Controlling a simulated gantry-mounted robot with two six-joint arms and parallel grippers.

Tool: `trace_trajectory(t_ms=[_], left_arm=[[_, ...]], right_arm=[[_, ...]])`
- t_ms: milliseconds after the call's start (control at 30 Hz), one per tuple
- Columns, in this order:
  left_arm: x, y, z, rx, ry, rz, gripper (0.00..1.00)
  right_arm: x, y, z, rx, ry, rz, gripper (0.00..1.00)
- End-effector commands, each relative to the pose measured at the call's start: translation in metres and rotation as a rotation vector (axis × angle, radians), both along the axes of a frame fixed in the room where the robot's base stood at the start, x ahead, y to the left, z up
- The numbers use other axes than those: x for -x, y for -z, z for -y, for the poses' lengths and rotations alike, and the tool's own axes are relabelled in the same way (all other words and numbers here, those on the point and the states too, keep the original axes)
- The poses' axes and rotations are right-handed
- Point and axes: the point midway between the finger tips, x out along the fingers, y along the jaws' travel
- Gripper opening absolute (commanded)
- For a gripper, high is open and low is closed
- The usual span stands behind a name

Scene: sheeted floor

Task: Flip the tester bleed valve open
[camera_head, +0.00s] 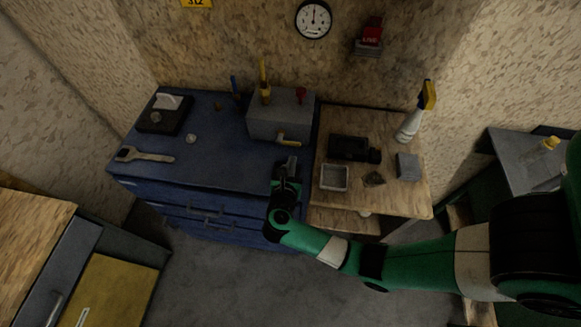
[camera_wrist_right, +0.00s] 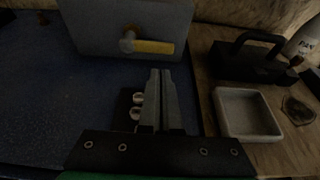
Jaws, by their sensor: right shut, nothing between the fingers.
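The tester is a grey box (camera_head: 277,118) at the back right of the blue cabinet top. It also shows at the top of the wrist view (camera_wrist_right: 90,28). On its front face is a valve with a yellow lever (camera_head: 292,142). In the wrist view the lever (camera_wrist_right: 155,47) lies about level, pointing right from a brass-coloured fitting (camera_wrist_right: 127,42). My right gripper (camera_head: 288,162) is shut and empty in front of the box, its tips (camera_wrist_right: 161,72) below the lever and seemingly apart from it. My left gripper is out of view.
A wooden bench (camera_head: 405,203) stands to the right with a black device (camera_head: 347,149), a square tray (camera_head: 334,178), a grey block (camera_head: 408,167) and a spray bottle (camera_head: 411,124).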

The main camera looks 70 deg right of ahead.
Motion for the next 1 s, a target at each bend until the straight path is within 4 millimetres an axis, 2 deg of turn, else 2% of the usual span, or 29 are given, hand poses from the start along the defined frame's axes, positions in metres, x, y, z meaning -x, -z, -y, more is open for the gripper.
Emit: trace_trajectory(t_ms=[100,300,767,1000], left_arm=[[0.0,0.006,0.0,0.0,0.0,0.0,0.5],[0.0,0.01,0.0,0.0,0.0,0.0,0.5],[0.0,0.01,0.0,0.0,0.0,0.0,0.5],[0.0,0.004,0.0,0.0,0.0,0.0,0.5]], right_arm=[[-0.005,0.01,0.023,-0.001,0.004,-0.001,0.0],[-0.012,0.018,0.046,-0.001,0.002,0.0,0.0],[-0.014,0.018,0.051,0.0,0.0,-0.001,0.0],[-0.008,0.015,0.055,0.01,0.011,-0.039,0.0]])
